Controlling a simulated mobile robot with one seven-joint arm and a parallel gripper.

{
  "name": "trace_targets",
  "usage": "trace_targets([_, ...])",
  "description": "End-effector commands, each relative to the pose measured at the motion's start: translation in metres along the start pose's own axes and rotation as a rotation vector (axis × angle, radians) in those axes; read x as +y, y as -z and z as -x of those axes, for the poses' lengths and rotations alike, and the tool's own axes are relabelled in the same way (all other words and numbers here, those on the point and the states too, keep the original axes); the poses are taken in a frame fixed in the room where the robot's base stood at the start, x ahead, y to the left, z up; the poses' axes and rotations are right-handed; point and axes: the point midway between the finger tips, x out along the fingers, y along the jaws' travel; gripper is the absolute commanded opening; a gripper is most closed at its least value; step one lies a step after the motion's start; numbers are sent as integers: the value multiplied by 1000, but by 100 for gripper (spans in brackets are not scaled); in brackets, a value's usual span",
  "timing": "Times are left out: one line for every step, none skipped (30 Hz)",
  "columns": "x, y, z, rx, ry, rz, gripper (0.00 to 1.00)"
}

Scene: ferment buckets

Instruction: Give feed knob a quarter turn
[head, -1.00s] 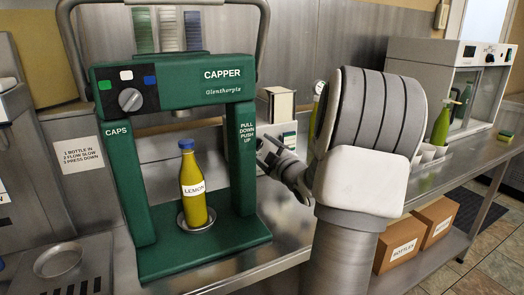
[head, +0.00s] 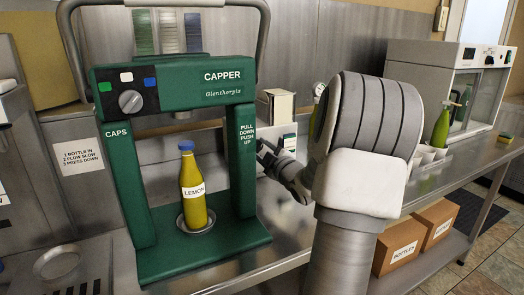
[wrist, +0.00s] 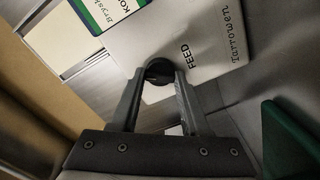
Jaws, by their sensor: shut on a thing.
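The feed knob (wrist: 158,70) is a small black round knob on a light panel (wrist: 205,50) marked FEED and Tarrowen in the wrist view. My gripper (wrist: 158,82) has a finger on each side of the knob and is shut on it. The knob's pointer or mark cannot be made out.
The green capper (head: 190,265) stands close left of my gripper, with a yellow lemon bottle (head: 193,190) in it. Its own grey knob (head: 130,101) is on its front. A green bottle (head: 441,127) stands at the right. The counter's front edge is clear.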

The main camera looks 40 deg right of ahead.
Motion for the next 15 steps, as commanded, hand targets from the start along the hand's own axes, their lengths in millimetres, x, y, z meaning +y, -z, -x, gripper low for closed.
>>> trace_targets([0,0,0,0,0,-2,0])
trace_targets([0,0,0,0,0,-5,0])
trace_targets([0,0,0,0,0,-10,0])
trace_targets([0,0,0,0,1,-15,0])
trace_targets([0,0,0,0,1,-22,0])
trace_targets([0,0,0,0,1,-32,0])
trace_targets([0,0,0,-1,1,-42,0])
trace_targets([0,0,0,-1,1,-55,0])
trace_targets([1,0,0,0,1,-72,0])
trace_targets([1,1,0,0,0,-89,0])
trace_targets([1,1,0,0,0,-106,0])
trace_targets([1,1,0,0,1,-133,0])
trace_targets([1,1,0,0,1,-154,0])
trace_targets([1,1,0,0,1,-176,0])
trace_targets([1,1,0,0,1,-209,0])
